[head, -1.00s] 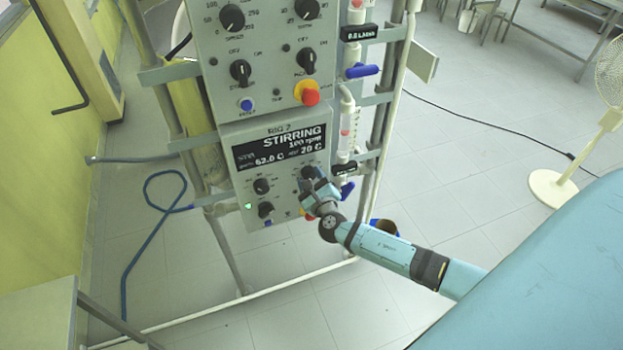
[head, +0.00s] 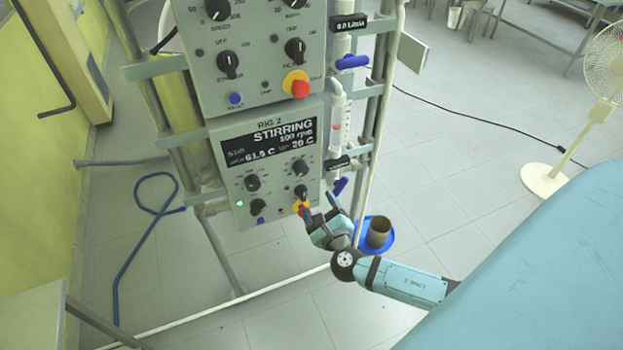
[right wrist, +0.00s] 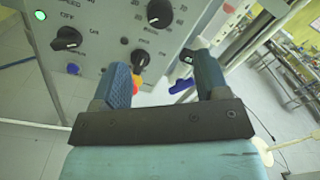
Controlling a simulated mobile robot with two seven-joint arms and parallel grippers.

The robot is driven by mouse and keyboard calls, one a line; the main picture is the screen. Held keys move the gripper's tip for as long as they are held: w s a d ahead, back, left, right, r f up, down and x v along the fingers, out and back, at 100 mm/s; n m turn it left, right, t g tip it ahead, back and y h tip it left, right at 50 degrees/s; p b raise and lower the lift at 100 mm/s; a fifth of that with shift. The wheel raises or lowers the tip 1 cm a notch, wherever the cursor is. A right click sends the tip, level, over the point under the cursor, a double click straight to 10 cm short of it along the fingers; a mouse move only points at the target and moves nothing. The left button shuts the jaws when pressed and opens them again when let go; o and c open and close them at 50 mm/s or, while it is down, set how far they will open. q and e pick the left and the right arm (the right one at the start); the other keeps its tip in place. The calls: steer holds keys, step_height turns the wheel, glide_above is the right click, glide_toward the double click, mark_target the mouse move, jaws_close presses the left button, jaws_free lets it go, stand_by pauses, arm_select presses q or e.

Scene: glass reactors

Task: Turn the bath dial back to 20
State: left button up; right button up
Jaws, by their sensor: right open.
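The lower grey control box (head: 230,190) has a display (head: 270,143) that reads STIRRING, 100 rpm, about 61.9 C and 20 C. The bath dial (head: 299,169) is the black upper-right knob; its label is too small to read. In the right wrist view the upper-right knob (right wrist: 160,12) is at the top edge. My right gripper (head: 318,207) is open and empty, below and right of the dial, apart from it. In the right wrist view its fingers (right wrist: 163,76) are spread, with the lower-right knob (right wrist: 139,60) beyond them. My left gripper is not in view.
A red and yellow button (head: 301,206) sits close to my right fingers. Blue valve handles (head: 340,186) stand on the pipe at the right. Another control box (head: 262,75) is above. A brown pot (head: 378,232) on a blue base is behind my gripper.

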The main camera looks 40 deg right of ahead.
steer(key=shift+v, duration=1.2)
